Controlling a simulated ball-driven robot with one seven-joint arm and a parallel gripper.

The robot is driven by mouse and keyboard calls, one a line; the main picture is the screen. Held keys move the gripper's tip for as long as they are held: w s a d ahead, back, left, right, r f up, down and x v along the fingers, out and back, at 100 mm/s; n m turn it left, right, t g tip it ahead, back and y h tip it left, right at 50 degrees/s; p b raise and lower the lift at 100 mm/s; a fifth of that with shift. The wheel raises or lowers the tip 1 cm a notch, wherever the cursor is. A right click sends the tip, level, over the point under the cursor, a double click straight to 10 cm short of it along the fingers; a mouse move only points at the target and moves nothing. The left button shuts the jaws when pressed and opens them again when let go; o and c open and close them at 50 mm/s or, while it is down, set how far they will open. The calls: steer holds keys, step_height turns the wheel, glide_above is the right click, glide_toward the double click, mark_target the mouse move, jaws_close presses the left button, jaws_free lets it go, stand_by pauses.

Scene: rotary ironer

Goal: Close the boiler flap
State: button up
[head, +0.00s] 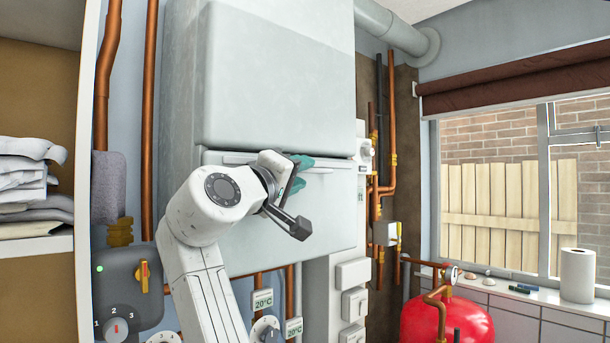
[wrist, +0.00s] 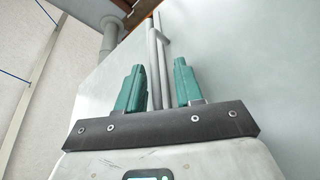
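The boiler (head: 280,85) is a large pale grey box on the wall in the head view. Its flap (head: 325,215) is the lower front panel, nearly upright, below a dark seam; I cannot tell if it is fully closed. A thin bar handle (head: 238,161) runs along the flap's top edge. My gripper (head: 301,172) is at this edge, right of the flap's middle, partly hidden behind my wrist. In the wrist view, its teal fingers (wrist: 158,85) are apart. Grey bars (wrist: 154,62), likely the handle, run between them with visible gaps beside the fingers.
Copper pipes (head: 391,110) and a red tank (head: 448,318) stand right of the boiler. A shelf with folded cloths (head: 28,185) and a grey control box (head: 130,285) are at left. Dials hang below the boiler. A paper roll (head: 577,276) stands on the windowsill.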

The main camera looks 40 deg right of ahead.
steer(key=b+v, duration=0.2)
steer(key=v, duration=0.6)
steer(key=shift+s+a+b, duration=0.25)
steer(key=shift+a+b, duration=0.05)
steer(key=shift+a, duration=0.05)
